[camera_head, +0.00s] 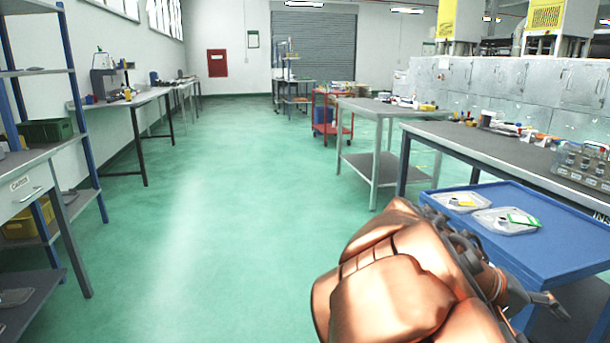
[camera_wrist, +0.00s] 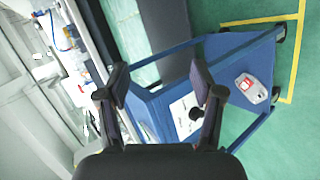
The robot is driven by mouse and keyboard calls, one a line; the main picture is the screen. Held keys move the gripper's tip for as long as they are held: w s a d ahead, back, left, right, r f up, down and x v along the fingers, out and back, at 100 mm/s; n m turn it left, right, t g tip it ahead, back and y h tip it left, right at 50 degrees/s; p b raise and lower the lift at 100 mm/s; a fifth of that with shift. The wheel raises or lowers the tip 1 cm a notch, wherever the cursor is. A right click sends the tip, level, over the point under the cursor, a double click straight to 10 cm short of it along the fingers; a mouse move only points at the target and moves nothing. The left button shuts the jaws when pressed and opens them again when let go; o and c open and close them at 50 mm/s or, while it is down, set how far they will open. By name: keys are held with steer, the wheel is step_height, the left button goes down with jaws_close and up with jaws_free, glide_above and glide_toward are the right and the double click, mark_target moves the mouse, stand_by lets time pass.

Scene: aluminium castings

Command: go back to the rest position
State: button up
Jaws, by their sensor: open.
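My arm, copper-coloured, fills the lower right of the head view, folded beside the blue cart. My gripper (camera_head: 545,303) shows there at the arm's right end, in front of the blue cart (camera_head: 560,245). In the wrist view my gripper (camera_wrist: 162,95) is open, its two dark fingers well apart with nothing between them. The blue cart (camera_wrist: 262,58) lies beyond the fingers in that view, tilted in the picture. Two clear trays lie on the cart top in the head view: a left tray (camera_head: 452,206) and a right tray (camera_head: 495,228).
A grey workbench (camera_head: 500,150) with small parts stands behind the cart. A smaller grey table (camera_head: 378,107) and a red trolley (camera_head: 330,118) stand further back. A blue-posted rack (camera_head: 84,130) is at left. The green floor between is clear. A grey-red device (camera_wrist: 252,88) shows on the cart's lower level.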

steer(key=s+a+r+n+y+p, duration=0.1)
steer(key=s+a+r+y+p, duration=1)
steer(key=p, duration=1.6)
steer(key=shift+s+a+r+n+g, duration=0.4)
steer(key=shift+s+a+r, duration=2.65)
steer(key=shift+a, duration=0.75)
steer(key=shift+s+f, duration=0.15)
steer(key=shift+f, duration=0.05)
